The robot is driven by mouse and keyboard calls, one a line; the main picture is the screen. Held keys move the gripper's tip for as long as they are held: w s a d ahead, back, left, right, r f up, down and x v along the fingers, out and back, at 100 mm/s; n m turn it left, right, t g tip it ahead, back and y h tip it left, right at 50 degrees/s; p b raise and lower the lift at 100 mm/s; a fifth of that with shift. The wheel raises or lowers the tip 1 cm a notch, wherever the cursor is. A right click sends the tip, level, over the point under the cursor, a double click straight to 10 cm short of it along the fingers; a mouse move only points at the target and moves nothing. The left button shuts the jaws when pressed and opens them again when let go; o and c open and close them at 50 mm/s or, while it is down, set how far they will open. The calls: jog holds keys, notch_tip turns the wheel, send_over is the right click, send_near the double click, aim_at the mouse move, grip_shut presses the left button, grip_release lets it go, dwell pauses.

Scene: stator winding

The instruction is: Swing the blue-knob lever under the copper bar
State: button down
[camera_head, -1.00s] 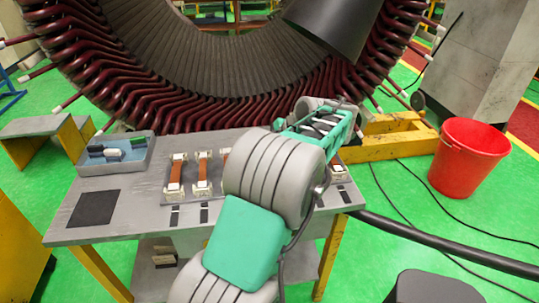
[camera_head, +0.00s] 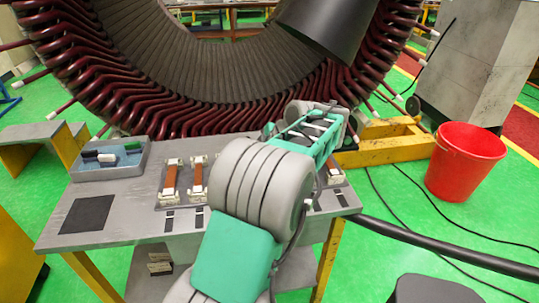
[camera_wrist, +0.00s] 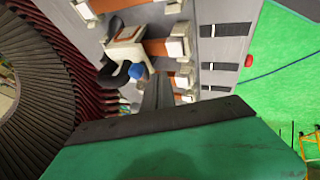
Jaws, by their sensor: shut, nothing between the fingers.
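In the wrist view a blue knob (camera_wrist: 136,71) sits beside a dark curved lever (camera_wrist: 111,76) at a white clamp block (camera_wrist: 126,48). A copper bar (camera_wrist: 156,47) runs from that block to another white clamp. My gripper (camera_wrist: 158,88) is shut and empty, its dark fingers close to the right of the blue knob in the picture. I cannot tell whether they touch the knob. In the head view my arm hides the gripper, the knob and the lever. Two copper bars (camera_head: 170,180) (camera_head: 198,178) in white clamps show left of my arm.
The grey workbench (camera_head: 130,215) carries a tray (camera_head: 140,168) with small parts and a dark square mat (camera_head: 87,214). The large stator (camera_head: 110,75) with dark red coils stands behind. A red bucket (camera_head: 465,165) and black cables lie on the green floor at right.

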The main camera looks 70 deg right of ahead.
jog(key=shift+s+a+f+b, duration=0.2)
jog(key=shift+s+a+b, duration=0.25)
jog(key=shift+s+a, duration=0.3)
jog(key=d+p+v, duration=0.1)
jog(key=p+v, duration=0.1)
jog(key=v, duration=0.8)
jog(key=shift+s+r, duration=0.3)
